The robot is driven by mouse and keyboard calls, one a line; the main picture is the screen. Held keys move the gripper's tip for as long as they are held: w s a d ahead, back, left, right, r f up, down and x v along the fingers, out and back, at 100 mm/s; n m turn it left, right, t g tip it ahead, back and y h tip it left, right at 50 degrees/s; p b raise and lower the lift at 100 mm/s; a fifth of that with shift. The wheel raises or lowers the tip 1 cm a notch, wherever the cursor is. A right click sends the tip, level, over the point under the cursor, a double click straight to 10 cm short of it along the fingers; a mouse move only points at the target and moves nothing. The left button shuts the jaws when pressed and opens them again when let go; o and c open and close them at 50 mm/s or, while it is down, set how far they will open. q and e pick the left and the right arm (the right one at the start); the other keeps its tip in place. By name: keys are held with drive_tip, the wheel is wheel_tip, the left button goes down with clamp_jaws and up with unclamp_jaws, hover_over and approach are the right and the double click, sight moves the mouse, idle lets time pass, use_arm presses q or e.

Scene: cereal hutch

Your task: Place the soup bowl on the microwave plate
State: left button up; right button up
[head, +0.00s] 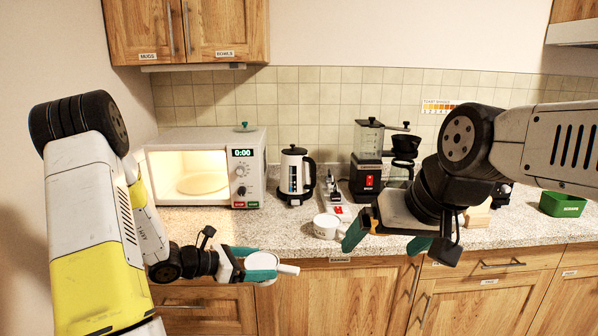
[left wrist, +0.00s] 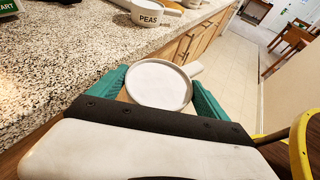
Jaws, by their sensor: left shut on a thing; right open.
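The microwave (head: 205,140) stands at the back left of the counter with its lit inside open to view. Its round plate (head: 203,183) lies inside, with nothing on it. My left gripper (head: 262,266) is shut on a white soup bowl (head: 262,261) with a stubby handle, in front of the counter edge and lower than the microwave. In the left wrist view the bowl (left wrist: 158,84) sits upright between the teal fingers, its inside looking pale and plain. My right gripper (head: 388,240) is open and empty over the counter's front edge.
A white cup (head: 326,226) stands near the front edge, and it shows the word PEAS in the left wrist view (left wrist: 152,14). A kettle (head: 294,175), blender (head: 368,160) and green bin (head: 562,204) stand farther along. The counter before the microwave is clear.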

sight(246, 260)
use_arm(q)
drive_tip(key=a, duration=0.2)
drive_tip(key=a+f, duration=0.1)
drive_tip(key=shift+w+a+n+t, duration=0.35)
drive_tip(key=shift+n+t, duration=0.05)
drive_tip(key=shift+w+d+r+n+t+y, duration=0.1)
drive_tip(key=shift+w+r+n+t+y, duration=0.05)
drive_tip(key=shift+n+t+y, duration=0.25)
drive_tip(key=shift+w+d+r+n+t+y, duration=0.1)
drive_tip(key=shift+w+n+t+y, duration=0.05)
drive_tip(key=shift+n+t+y, duration=0.2)
drive_tip(key=shift+w+d+n+t+y, duration=0.1)
drive_tip(key=shift+n+t+y, duration=0.35)
drive_tip(key=shift+n, duration=0.1)
drive_tip(key=shift+a+f+n+t+y, duration=0.15)
drive_tip(key=shift+n+t+y, duration=0.25)
drive_tip(key=shift+n+y, duration=0.4)
drive_tip(key=shift+s+a+f+n+t+y, duration=0.2)
drive_tip(key=shift+s+a+n+t+y, duration=0.2)
drive_tip(key=shift+a+n+y, duration=0.1)
drive_tip(key=shift+w+d+r, duration=0.1)
drive_tip(key=shift+d, duration=0.05)
